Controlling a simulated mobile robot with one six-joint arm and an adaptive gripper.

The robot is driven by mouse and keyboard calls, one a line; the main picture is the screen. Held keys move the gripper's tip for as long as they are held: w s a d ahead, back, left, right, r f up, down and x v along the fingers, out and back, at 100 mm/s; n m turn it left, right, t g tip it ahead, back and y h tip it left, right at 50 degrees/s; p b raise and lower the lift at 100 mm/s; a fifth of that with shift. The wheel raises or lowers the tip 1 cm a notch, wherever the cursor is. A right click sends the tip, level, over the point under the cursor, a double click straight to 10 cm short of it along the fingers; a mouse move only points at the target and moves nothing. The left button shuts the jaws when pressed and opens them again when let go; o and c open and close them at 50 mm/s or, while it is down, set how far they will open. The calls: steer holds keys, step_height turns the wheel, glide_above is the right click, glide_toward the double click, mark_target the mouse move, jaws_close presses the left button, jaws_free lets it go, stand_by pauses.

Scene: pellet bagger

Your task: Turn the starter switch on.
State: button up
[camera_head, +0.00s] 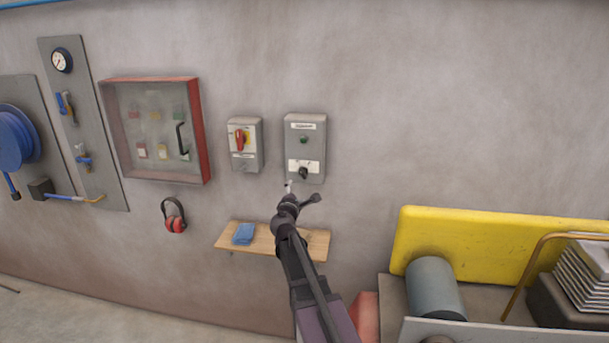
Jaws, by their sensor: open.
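The likely starter is the grey box (305,147) on the wall, with a label at the top, a green round element below it and a black knob (303,173) on a white plate near the bottom. The exact angle of the knob is too small to read. My gripper (288,187) is just below and left of this box, its tip near the box's lower left corner. It looks open and empty. Contact with the box or knob cannot be told from this view.
A wooden shelf (228,241) with a blue cloth (243,234) lies below. A red-framed case (203,130) and ear defenders (174,216) are further left. Yellow-guarded machinery (470,240) stands right.

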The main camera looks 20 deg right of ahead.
mark_target(303, 174)
steer(key=x, duration=1.3)
steer(key=shift+w+d, duration=0.25)
steer(key=shift+w, duration=0.05)
steer(key=shift+c, duration=0.2)
